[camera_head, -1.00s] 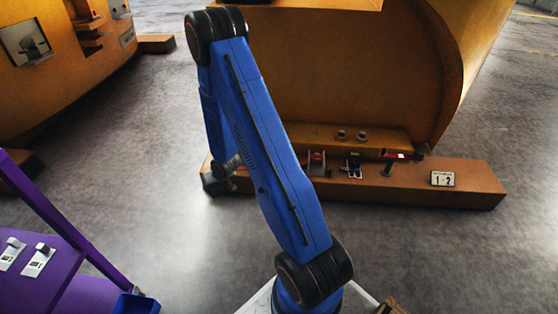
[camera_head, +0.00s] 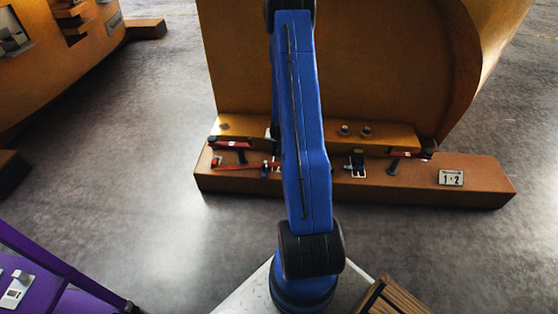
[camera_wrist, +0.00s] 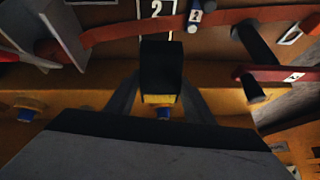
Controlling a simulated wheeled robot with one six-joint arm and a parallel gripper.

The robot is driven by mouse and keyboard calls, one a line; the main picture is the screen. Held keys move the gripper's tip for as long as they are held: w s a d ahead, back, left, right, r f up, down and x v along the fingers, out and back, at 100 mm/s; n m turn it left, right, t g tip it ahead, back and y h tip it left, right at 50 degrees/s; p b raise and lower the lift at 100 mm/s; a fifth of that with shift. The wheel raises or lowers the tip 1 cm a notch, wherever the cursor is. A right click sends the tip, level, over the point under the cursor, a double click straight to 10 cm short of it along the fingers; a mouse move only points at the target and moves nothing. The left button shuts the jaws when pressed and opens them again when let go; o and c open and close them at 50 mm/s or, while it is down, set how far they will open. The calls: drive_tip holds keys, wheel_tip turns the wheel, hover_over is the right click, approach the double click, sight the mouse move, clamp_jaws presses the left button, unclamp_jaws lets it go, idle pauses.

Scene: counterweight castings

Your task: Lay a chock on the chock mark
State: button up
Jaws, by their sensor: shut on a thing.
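My gripper (camera_wrist: 160,98) is shut on a dark block with a yellow edge, apparently the chock (camera_wrist: 161,68), in the wrist view. The chock is over the brown base beam, close to a white-outlined mark numbered 2 (camera_wrist: 157,10). The block covers the mark's near side, and I cannot tell whether it touches the beam. In the head view my arm hides the gripper and held block. A dark upright piece (camera_head: 357,158) stands by another white outline on the beam (camera_head: 480,185), right of my arm.
A red strap (camera_wrist: 120,30) runs across the beam near the mark. A red-handled lever (camera_wrist: 275,74) is at its right, and a grey plate (camera_wrist: 62,32) at its left. The big orange casting (camera_head: 380,60) rises behind the beam. Grey floor (camera_head: 120,150) is open at left.

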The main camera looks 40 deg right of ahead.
drive_tip(key=shift+d+f, duration=0.1)
drive_tip(key=shift+f, duration=4.85)
drive_tip(key=shift+s+f, duration=0.1)
drive_tip(key=o, duration=1.3)
